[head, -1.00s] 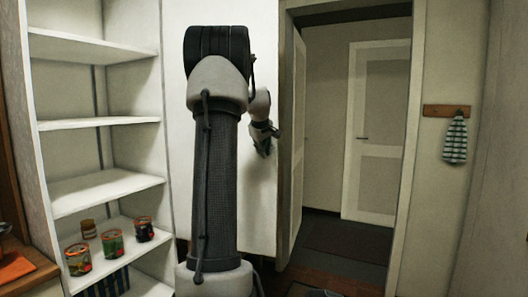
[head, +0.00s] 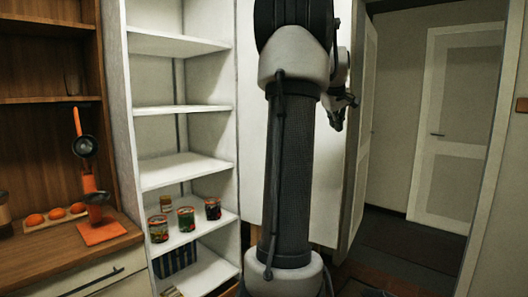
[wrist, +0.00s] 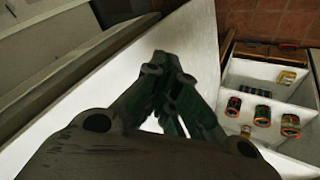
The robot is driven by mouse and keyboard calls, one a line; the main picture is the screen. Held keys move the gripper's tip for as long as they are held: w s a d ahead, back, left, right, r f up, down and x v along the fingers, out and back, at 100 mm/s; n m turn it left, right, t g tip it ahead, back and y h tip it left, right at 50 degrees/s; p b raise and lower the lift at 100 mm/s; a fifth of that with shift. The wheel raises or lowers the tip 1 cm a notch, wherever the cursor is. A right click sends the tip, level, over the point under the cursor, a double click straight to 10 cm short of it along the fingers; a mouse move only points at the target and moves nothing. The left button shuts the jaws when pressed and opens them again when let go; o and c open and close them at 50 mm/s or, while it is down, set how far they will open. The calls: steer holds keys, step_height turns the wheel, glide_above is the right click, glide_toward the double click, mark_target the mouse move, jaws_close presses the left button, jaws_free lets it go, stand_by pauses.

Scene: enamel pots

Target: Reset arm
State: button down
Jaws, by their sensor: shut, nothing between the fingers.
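My gripper (head: 341,112) is raised in front of the pale wall panel, right of my upright arm in the head view. In the wrist view my gripper (wrist: 172,72) fills the middle with its dark fingers drawn together. Nothing is held between them. My forearm hides part of the pale panel behind it.
A white shelf unit (head: 180,107) stands left of my arm, with several jars on a lower shelf, including a green one (head: 186,219). A wooden cabinet counter (head: 60,257) holds a ladle (head: 84,146). An open door (head: 361,130) and a doorway lie to the right.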

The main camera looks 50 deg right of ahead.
steer(key=s+a+f+m+y, duration=0.1)
steer(key=a+f+m+y, duration=0.2)
steer(key=a+f, duration=0.55)
steer(key=a+f+n+y, duration=0.2)
steer(key=a+f+n, duration=0.1)
steer(key=a, duration=1.7)
steer(key=a+f+n+t+y, duration=0.1)
steer(key=a+f+n, duration=0.3)
steer(key=a, duration=1.7)
steer(key=shift+s+a+n+t+y, duration=0.3)
steer(key=shift+n+y, duration=0.1)
steer(key=shift+y, duration=0.1)
